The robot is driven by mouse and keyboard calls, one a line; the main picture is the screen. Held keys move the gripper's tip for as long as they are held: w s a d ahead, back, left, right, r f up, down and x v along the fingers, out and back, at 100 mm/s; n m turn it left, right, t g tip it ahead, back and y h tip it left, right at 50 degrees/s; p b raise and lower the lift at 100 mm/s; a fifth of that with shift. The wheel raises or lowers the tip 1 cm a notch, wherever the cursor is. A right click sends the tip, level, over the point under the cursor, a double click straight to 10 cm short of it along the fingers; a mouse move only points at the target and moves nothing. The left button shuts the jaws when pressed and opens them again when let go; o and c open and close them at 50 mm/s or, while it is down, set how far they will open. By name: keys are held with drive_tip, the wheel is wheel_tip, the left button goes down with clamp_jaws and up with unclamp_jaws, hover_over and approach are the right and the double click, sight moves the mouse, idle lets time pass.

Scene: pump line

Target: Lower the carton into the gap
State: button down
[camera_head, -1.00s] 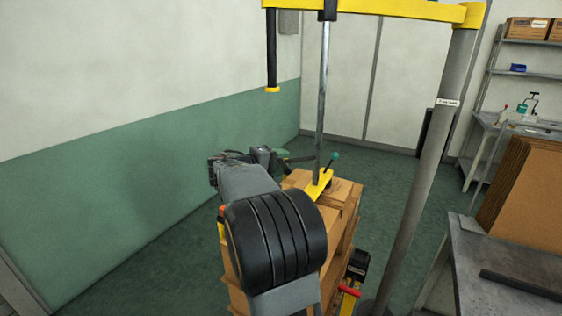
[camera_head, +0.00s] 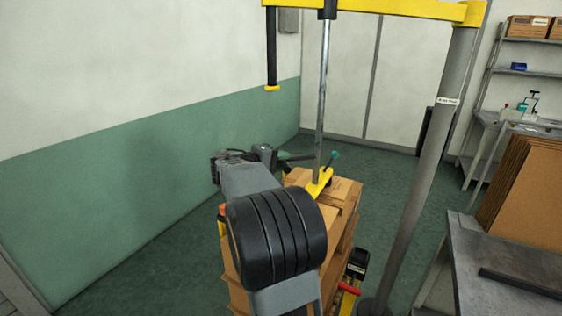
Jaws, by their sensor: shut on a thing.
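Brown cartons (camera_head: 340,190) are packed close together on top of a stack in the middle. A yellow lifting head (camera_head: 320,183) with a teal-knobbed lever sits at the foot of a grey vertical rod (camera_head: 323,100), at a carton's top. Whether that carton is clear of its neighbours cannot be told. My gripper (camera_head: 282,158) is left of the rod, shut on a dark bar (camera_head: 300,156) that reaches toward it; the hold is small and partly hidden. My arm covers the left of the stack. I cannot make out the gap.
A yellow overhead beam (camera_head: 380,8) is carried by a grey post (camera_head: 432,170) right of the stack. A grey bench (camera_head: 500,270) and flat brown boards (camera_head: 522,190) stand at the right. Green floor is open to the left of the stack.

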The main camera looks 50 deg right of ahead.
wheel_tip(320, 180, down, 9)
drive_tip(key=b, duration=0.9)
drive_tip(key=shift+r, duration=0.2)
drive_tip(key=c, duration=1)
unclamp_jaws()
drive_tip(key=v, duration=1.4)
drive_tip(key=shift+r, duration=0.1)
drive_tip(key=shift+d, duration=0.1)
